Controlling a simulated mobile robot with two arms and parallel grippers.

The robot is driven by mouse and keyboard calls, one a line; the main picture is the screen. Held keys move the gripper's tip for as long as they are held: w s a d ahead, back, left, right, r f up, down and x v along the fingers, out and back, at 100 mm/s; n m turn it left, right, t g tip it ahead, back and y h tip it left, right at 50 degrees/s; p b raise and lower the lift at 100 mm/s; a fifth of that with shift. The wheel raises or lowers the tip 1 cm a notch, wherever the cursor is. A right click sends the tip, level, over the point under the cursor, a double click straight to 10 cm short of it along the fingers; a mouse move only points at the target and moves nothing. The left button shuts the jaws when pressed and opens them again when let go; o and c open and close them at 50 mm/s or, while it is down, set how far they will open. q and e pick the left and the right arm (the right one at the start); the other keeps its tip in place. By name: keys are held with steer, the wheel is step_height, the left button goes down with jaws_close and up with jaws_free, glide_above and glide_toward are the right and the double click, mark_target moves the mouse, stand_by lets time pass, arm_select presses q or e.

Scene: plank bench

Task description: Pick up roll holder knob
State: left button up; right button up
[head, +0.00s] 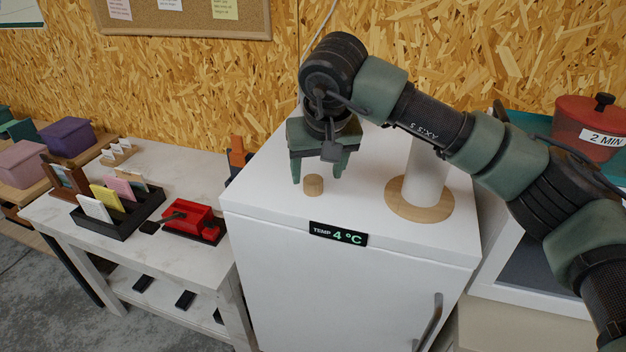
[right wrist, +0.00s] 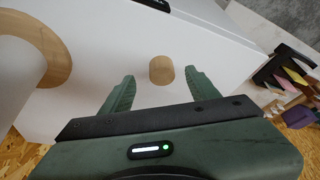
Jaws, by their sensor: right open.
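The roll holder knob (head: 314,185) is a small wooden cylinder standing on top of the white fridge. My right gripper (head: 318,172) is above and just behind it in the head view, fingers pointing down, open and empty. In the right wrist view the knob (right wrist: 161,70) lies just beyond the fingertips, roughly centred between them and closer to the right finger; the right gripper's open fingers (right wrist: 160,88) do not appear to touch it. The roll holder's round wooden base (head: 418,200) with a white roll (head: 425,176) stands to the right. My left gripper is not in view.
The white fridge (head: 330,285) has a temperature display (head: 338,234) on its front edge. A red pot (head: 590,125) is at the right. A side table at left holds a card rack (head: 118,212) and a red device (head: 190,217). The fridge top around the knob is clear.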

mark_target(314, 182)
steer(key=p+x, duration=0.2)
steer(key=x, duration=0.2)
steer(key=shift+w+a+r, duration=0.1)
steer(key=shift+r, duration=0.05)
steer(key=shift+w+f, duration=0.1)
steer(key=shift+f, duration=0.25)
steer(key=shift+c, duration=0.3)
jaws_close()
